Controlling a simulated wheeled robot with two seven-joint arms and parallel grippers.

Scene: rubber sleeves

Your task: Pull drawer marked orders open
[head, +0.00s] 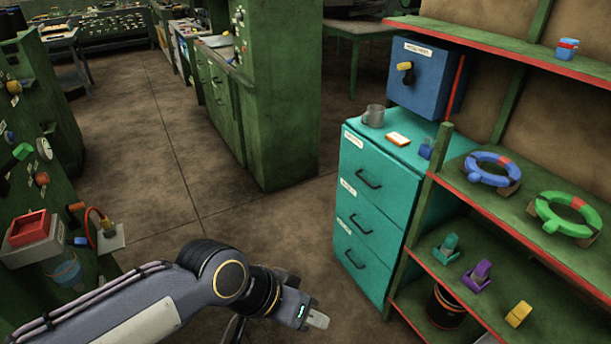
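A teal cabinet (436,203) stands right of centre with three drawers, all closed. The top drawer (388,172), middle drawer (378,216) and bottom drawer (368,268) each have a dark bar handle and a small white label. The label writing is too small to read, so I cannot tell which says orders. My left gripper (316,320) is at the bottom centre, low in front and left of the cabinet, apart from it. One pale fingertip shows; whether it is open is unclear. My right gripper is not in view.
A grey mug (373,116) and an orange-and-white block (397,139) stand on the cabinet. A blue box (417,78) is behind them. A green shelf (480,203) with rings and small blocks adjoins on the right. Floor left of the cabinet is clear.

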